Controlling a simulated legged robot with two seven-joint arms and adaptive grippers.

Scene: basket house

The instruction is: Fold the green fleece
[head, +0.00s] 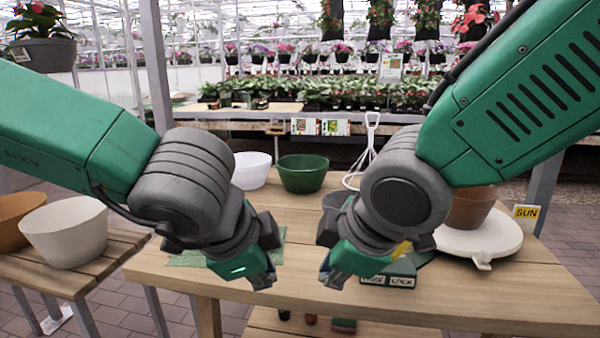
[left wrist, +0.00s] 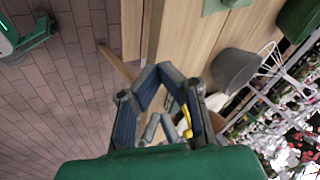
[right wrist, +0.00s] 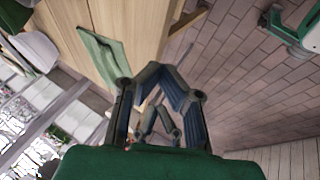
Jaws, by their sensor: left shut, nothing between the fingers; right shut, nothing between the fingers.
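The green fleece (head: 188,259) lies flat on the wooden table, mostly hidden behind my left gripper (head: 262,279). A flat green patch, likely the same fleece, shows at the top of the left wrist view (left wrist: 214,6). My left gripper is shut and empty, in front of the fleece as seen from the head. My right gripper (head: 333,281) is shut and empty, to the right, apart from the left one.
A green bowl (head: 302,174), a white bowl (head: 251,169) and a grey pot (head: 338,200) stand behind. At right are a white round stand (head: 478,243), a brown pot (head: 470,208) and a labelled green object (head: 403,268). A side bench (head: 62,275) holds bowls.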

